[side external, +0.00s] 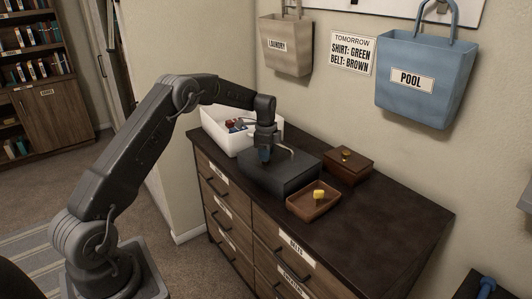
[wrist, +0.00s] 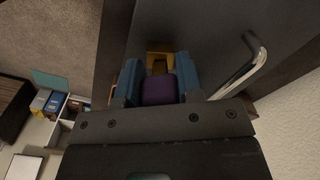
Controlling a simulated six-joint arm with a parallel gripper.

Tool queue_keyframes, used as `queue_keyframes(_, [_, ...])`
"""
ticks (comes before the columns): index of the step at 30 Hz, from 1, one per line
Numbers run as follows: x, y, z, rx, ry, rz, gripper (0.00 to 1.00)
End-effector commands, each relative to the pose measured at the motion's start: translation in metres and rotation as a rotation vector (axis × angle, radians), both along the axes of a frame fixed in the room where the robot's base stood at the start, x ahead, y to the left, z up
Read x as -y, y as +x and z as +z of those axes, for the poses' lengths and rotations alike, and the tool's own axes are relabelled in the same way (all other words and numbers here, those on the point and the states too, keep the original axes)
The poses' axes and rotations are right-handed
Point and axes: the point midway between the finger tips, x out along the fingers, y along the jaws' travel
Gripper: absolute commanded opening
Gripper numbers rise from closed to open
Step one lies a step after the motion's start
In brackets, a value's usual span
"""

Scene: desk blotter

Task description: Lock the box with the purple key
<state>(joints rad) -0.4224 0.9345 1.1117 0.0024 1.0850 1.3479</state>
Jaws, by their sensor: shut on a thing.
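My gripper (wrist: 160,82) is shut on the purple key (wrist: 159,92), whose purple head sits between the two blue fingers in the wrist view. A gold-coloured part (wrist: 158,47) shows just beyond the head, against the dark box. I cannot tell whether the key is in the lock. The dark grey box (side external: 284,179) stands on the dresser in the side view, with a curved silver handle on top. The handle (wrist: 243,68) shows right of the fingers in the wrist view. My gripper (side external: 265,153) is over the box's left part in the side view; the key is too small to make out there.
A wooden tray (side external: 302,207) with a yellow object (side external: 319,196) lies in front of the box. A small wooden box (side external: 347,172) with a gold knob stands to its right. A white bin (side external: 218,134) with coloured items stands behind. The dresser top (side external: 395,208) is clear at right.

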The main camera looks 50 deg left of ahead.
Motion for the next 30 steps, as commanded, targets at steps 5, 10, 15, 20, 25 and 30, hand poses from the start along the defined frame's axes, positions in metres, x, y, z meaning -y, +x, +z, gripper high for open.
queue_keyframes(5, [0.0001,0.0004,0.0007,0.002,0.001,0.168,0.11])
queue_keyframes(10, [0.0001,0.0006,0.0007,0.002,0.001,0.243,0.11])
queue_keyframes(15, [0.0001,0.0006,0.0007,0.002,0.001,0.243,0.11])
queue_keyframes(20, [0.0002,0.0007,0.0007,0.002,0.001,0.349,0.11])
queue_keyframes(25, [0.0003,0.0007,0.0007,0.002,0.000,0.489,0.11])
queue_keyframes(30, [0.0003,0.0007,0.0007,0.002,0.000,0.505,0.11])
